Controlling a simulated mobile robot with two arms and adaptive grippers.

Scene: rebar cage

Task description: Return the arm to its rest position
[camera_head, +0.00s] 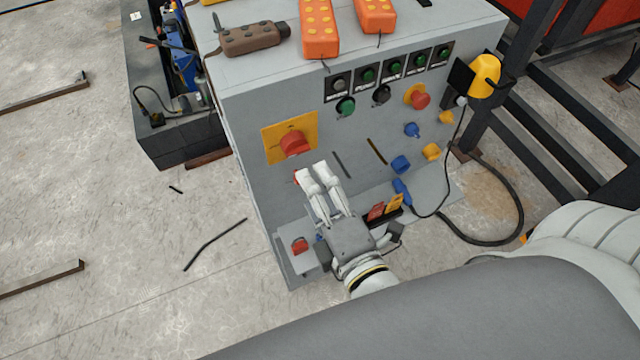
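One of my arms comes in from the lower right, and I take it as the right one. Its gripper (312,174) is in front of the grey control cabinet (240,120), below the red rotary switch (294,143) on its yellow plate. The two pale fingers lie side by side, close together, and point up toward the panel. I see nothing held between them. A small red part shows beside the left fingertip. Whether the fingertips touch the panel is unclear. My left gripper is not in view.
Orange remotes (319,28) and a brown remote (254,38) lie on the cabinet top. A yellow plug-like device (484,76) and black cable (519,205) are at the right, near dark steel frames (570,110). A dark crate (180,136) stands left. The floor at lower left holds loose bars.

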